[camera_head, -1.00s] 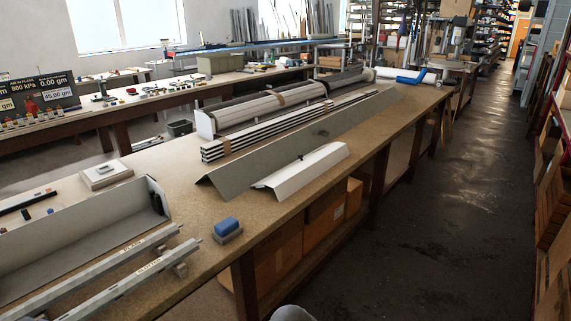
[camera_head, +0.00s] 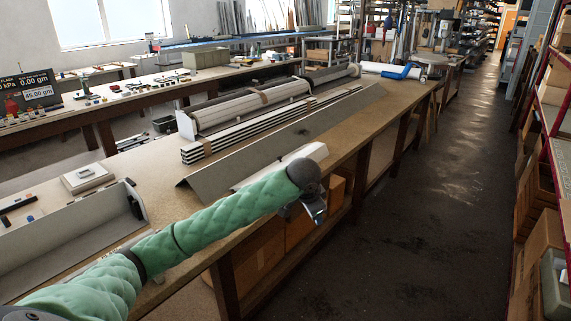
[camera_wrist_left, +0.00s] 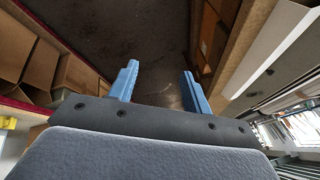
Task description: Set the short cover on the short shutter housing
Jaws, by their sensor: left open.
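The short cover (camera_head: 312,152), a white angled sheet, lies near the table's front edge, before the long grey angled cover; my left arm hides much of it. It seems to be the white strip at upper right in the left wrist view (camera_wrist_left: 270,45). A grey open trough (camera_head: 70,245), apparently the short shutter housing, stands at the left of the table. My left gripper (camera_head: 316,208) is beyond the front edge, to the near side of the short cover, apart from it. Its blue fingers (camera_wrist_left: 158,72) are open and empty over the floor. My right gripper is out of view.
The long grey cover (camera_head: 270,140) lies behind the short cover, with a stack of striped profiles (camera_head: 225,140) behind it. A white box (camera_head: 88,177) stands behind the trough. Cardboard boxes (camera_head: 262,250) fill the shelf under the table. The aisle at right is clear.

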